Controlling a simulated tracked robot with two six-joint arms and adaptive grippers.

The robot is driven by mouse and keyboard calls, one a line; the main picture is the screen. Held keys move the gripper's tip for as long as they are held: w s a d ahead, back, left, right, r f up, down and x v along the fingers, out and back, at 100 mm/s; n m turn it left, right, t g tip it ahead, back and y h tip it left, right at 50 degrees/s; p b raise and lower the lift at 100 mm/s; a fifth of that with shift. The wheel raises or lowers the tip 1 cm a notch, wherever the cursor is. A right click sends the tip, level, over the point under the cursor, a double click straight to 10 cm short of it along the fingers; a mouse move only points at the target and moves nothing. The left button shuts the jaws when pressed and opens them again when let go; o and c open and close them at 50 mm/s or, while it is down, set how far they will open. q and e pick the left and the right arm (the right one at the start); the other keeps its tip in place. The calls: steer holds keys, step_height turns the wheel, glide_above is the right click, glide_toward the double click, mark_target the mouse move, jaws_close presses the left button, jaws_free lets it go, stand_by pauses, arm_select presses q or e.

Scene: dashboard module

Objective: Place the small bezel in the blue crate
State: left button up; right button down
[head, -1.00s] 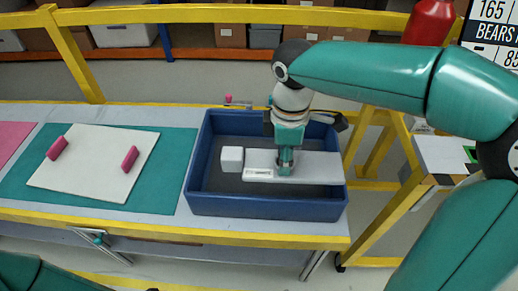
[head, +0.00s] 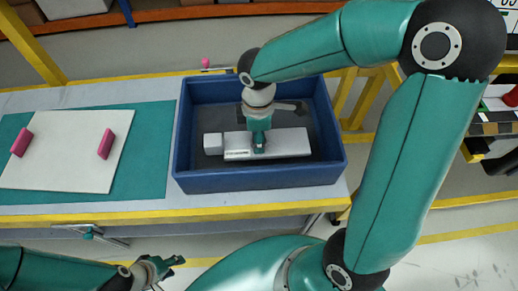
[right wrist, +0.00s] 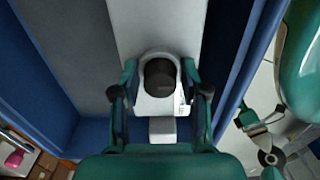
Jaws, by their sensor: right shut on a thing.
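The small bezel, a long pale-white piece with a label (head: 290,143), lies level inside the blue crate (head: 258,181) in the head view. A small white block shows at its left end. My right gripper (head: 259,146) reaches down into the crate and is shut on the bezel near its middle. In the right wrist view the bezel (right wrist: 155,27) runs up from between my right fingers (right wrist: 161,92), with a dark round part between them. Whether it touches the crate floor I cannot tell. My left gripper (head: 166,266) is empty, low in front of the table, with its fingers apart.
A white board (head: 68,155) with two pink handles lies on a teal mat (head: 155,150) left of the crate. The crate walls stand close around my right gripper. A yellow rail (head: 140,217) runs along the table's front edge.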

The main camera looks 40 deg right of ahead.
steer(key=shift+f+b, duration=0.45)
steer(key=shift+f, duration=2.75)
steer(key=shift+f, duration=0.1)
steer(key=c, duration=0.6)
jaws_free()
steer(key=shift+s, duration=0.1)
steer(key=shift+r, duration=0.3)
step_height(320, 180, up, 12)
steer(key=shift+f+p, duration=0.1)
steer(key=shift+p, duration=0.85)
